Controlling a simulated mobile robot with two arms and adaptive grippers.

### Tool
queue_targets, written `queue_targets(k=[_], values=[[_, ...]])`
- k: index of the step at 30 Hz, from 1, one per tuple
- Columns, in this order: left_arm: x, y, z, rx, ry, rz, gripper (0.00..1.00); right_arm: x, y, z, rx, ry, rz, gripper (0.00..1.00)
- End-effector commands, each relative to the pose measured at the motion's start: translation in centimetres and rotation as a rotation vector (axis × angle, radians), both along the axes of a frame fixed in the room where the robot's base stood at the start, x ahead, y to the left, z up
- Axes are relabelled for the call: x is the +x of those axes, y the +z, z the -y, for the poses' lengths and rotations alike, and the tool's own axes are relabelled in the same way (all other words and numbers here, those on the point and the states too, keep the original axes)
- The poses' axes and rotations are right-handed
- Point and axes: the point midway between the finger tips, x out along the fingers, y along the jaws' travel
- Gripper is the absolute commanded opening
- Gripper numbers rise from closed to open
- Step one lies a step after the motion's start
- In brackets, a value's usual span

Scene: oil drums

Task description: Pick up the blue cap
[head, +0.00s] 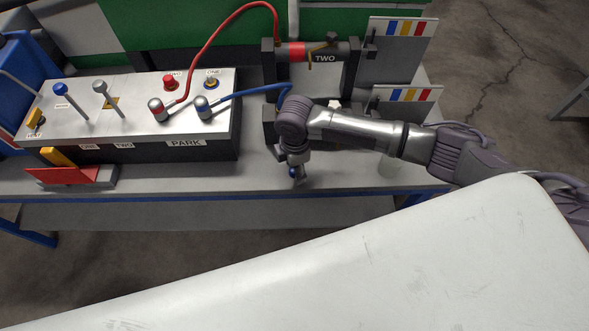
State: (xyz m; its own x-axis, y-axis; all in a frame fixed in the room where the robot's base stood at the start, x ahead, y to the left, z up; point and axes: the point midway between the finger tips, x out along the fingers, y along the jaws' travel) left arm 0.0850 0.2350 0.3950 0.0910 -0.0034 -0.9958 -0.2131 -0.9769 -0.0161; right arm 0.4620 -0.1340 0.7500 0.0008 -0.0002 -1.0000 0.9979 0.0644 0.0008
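My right arm comes in from the right and bends down at the wrist. Its gripper (298,178) points down at the front part of the bench (190,177), just right of the grey panel box. A small round blue piece (293,173), which looks like the blue cap, shows right at the fingertips. The fingers hide part of it. They are too small here to tell whether they are closed on it or only beside it, or whether it is off the bench top. My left gripper is not in view.
The panel box (187,129) carries levers and hose plugs. A red and yellow block (67,175) sits front left. A white surface (330,265) fills the foreground.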

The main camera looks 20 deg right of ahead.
Motion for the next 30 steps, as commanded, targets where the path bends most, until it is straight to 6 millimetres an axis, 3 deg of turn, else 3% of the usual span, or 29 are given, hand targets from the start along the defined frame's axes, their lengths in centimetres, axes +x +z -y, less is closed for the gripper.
queue_targets(k=[1,6,20,27,30], values=[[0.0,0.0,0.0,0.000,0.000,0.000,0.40,0.0,0.0,0.0,0.000,0.000,0.000,0.44],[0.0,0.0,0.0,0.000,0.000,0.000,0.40,0.0,0.0,0.0,0.000,0.000,0.000,0.19],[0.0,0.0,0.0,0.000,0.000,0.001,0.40,0.1,0.8,0.0,0.000,0.000,0.001,0.18],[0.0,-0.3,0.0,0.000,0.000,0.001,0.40,0.1,4.5,0.0,0.001,0.001,0.004,0.18],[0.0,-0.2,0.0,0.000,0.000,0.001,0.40,-1.7,5.5,2.0,-0.002,-0.001,-0.001,0.18]])
